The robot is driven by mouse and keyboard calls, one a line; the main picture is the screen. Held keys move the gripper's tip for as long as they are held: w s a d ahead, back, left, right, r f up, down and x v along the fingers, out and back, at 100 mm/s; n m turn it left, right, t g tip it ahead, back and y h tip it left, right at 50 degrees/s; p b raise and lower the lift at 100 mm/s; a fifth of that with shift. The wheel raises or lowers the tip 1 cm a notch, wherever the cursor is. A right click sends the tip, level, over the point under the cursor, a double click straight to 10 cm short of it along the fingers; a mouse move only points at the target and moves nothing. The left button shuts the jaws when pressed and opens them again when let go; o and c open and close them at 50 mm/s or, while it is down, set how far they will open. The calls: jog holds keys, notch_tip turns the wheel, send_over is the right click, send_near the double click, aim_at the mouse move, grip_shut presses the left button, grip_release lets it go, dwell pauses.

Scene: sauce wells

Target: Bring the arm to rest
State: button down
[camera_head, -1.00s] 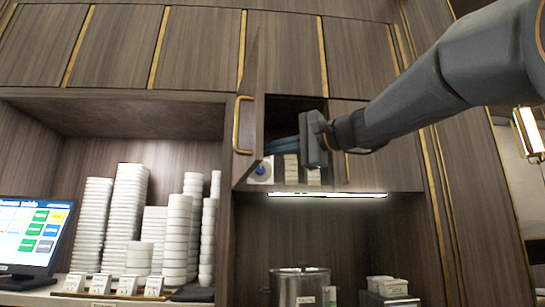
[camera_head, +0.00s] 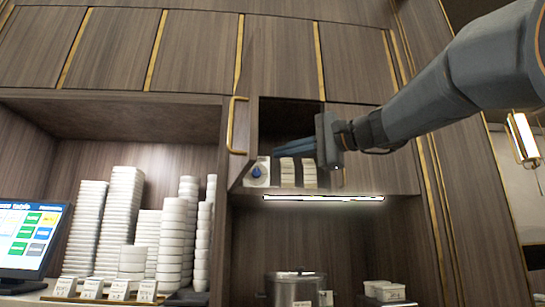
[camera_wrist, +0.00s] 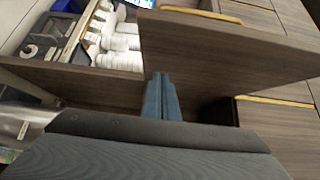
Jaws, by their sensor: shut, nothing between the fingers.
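My arm (camera_head: 435,100) reaches in from the upper right of the head view. My gripper (camera_head: 279,150) is shut and empty, its blue fingers pointing left at the front of an open upper cabinet compartment. In the wrist view, the shut fingers (camera_wrist: 157,78) point at the open wooden door (camera_wrist: 220,42), with no object between them. I cannot tell whether the fingers touch the door or the cabinet. The open door (camera_head: 249,150), with a gold handle (camera_head: 231,135), stands out at the compartment's left side.
Cream stacks (camera_head: 298,172) and a white item with a blue drop mark (camera_head: 256,172) are in the compartment. Below are white bowl stacks (camera_head: 122,230), a screen (camera_head: 28,236), a steel pot (camera_head: 295,288) and white containers (camera_head: 385,291). A lit strip (camera_head: 322,198) runs under the cabinet.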

jog(key=s+d+b, duration=0.2)
jog(key=s+d, duration=0.2)
jog(key=s, duration=0.3)
jog(key=shift+s, duration=0.35)
jog(key=shift+r, duration=0.15)
jog(key=w+d+f+m+g+h, duration=0.1)
jog(key=w+f+h, duration=0.15)
jog(key=f, duration=0.85)
jog(key=w+d+f+m+h, duration=0.15)
jog(key=w+f, duration=0.25)
jog(key=f, duration=0.6)
notch_tip(320, 180, down, 23)
jog(key=s+d+n+g+h, duration=0.2)
jog(key=g+h, duration=0.1)
jog(key=h, duration=0.1)
jog(key=s+d+f+n+g+h, duration=0.3)
jog(key=s+f, duration=0.7)
jog(key=f, duration=0.5)
jog(key=s+d+f+n+g+h, duration=0.3)
jog(key=s+f, duration=0.8)
jog(key=f, duration=0.5)
jog(key=shift+s+d+n+h, duration=0.2)
jog(key=shift+d+n+h, duration=0.3)
jog(key=shift+d+n, duration=0.2)
jog(key=shift+a, duration=0.1)
